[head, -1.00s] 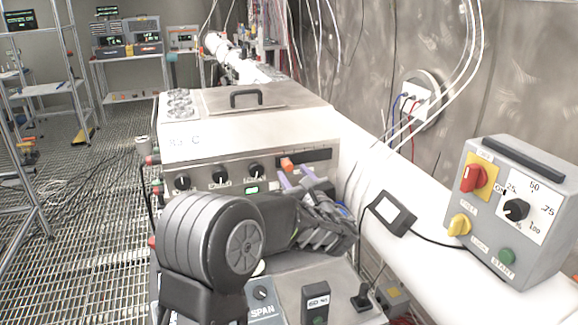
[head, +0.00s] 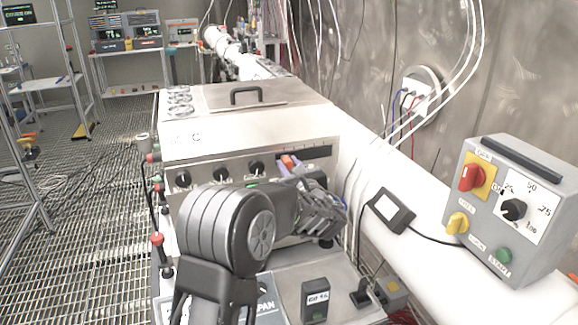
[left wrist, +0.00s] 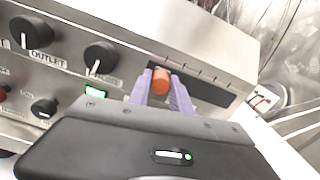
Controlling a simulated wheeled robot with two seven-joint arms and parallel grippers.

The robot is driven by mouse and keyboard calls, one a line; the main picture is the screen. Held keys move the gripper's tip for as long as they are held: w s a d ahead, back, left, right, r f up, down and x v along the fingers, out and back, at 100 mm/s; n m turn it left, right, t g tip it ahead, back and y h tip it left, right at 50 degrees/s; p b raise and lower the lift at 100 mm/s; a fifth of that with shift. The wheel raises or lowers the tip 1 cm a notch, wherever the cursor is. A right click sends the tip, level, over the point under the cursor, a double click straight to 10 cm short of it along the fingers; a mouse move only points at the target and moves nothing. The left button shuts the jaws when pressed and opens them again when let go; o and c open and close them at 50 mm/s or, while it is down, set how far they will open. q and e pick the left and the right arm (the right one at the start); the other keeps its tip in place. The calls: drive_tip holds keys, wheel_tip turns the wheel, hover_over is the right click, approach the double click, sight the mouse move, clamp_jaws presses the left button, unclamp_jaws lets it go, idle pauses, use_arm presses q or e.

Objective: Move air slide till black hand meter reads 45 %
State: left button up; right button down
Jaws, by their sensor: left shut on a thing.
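The air slide is an orange knob (head: 288,161) at the left part of a dark slot (head: 318,153) on the steel cabinet's front panel. In the left wrist view the orange knob (left wrist: 161,82) sits between the purple fingers of my left gripper (left wrist: 160,88), which is shut on it. My left gripper (head: 289,168) and forearm hide part of the panel in the head view. A small black hand meter (head: 316,301) with a light display stands on the lower shelf; its digits are too blurred to read surely. My right gripper is not in view.
A steel cabinet (head: 225,126) carries black dials, one near a green lamp (left wrist: 95,92). A black-framed screen (head: 391,210) and a grey control box (head: 507,210) with red and yellow switches sit on the white pipe at right. Grated floor lies left.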

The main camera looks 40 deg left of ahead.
sight(298, 157)
use_arm(q)
clamp_jaws()
idle(0.8)
